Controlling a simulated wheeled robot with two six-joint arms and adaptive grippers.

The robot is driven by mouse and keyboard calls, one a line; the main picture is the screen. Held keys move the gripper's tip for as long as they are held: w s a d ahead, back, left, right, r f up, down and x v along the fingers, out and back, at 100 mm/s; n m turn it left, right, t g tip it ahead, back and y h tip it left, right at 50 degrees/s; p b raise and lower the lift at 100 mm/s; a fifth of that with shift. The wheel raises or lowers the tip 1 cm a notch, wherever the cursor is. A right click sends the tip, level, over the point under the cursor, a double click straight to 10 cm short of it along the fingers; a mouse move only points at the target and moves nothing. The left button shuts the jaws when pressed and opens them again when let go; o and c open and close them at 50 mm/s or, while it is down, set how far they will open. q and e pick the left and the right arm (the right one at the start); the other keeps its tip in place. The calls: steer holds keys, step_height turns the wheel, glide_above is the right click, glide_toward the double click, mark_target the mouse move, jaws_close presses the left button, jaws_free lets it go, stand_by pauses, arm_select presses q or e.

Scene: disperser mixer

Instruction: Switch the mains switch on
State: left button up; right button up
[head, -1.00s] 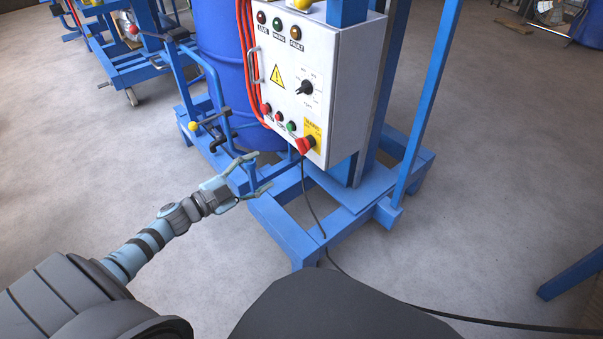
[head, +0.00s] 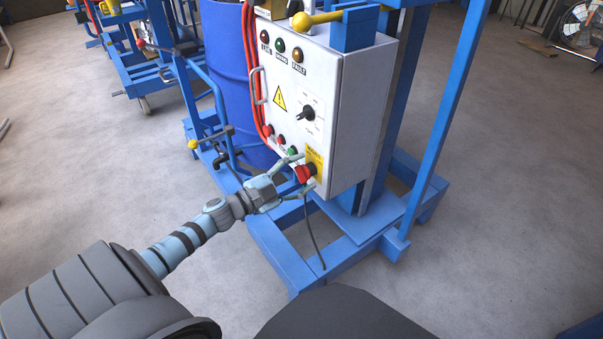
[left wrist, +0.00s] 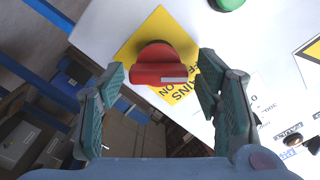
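The red mains switch (head: 304,174) sits on a yellow label (head: 315,164) at the lower right of the white control box (head: 340,110). In the left wrist view the red switch (left wrist: 163,65) shows a red handle bar with a white mark, lying roughly level across the picture. My left gripper (head: 304,174) is open, its fingers on either side of the switch. In the left wrist view both fingertips (left wrist: 163,75) stand apart from the handle, with gaps on both sides. My right gripper is not in view.
Red, green and other push buttons (head: 281,140) sit just left of the switch, with a black rotary knob (head: 306,114) above. A blue frame (head: 285,255) stands below the box, and a blue drum (head: 228,80) behind it. A black cable (head: 312,235) hangs down.

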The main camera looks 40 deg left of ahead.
arm_select(q)
steer(key=shift+w+d, duration=0.1)
steer(key=c, duration=1)
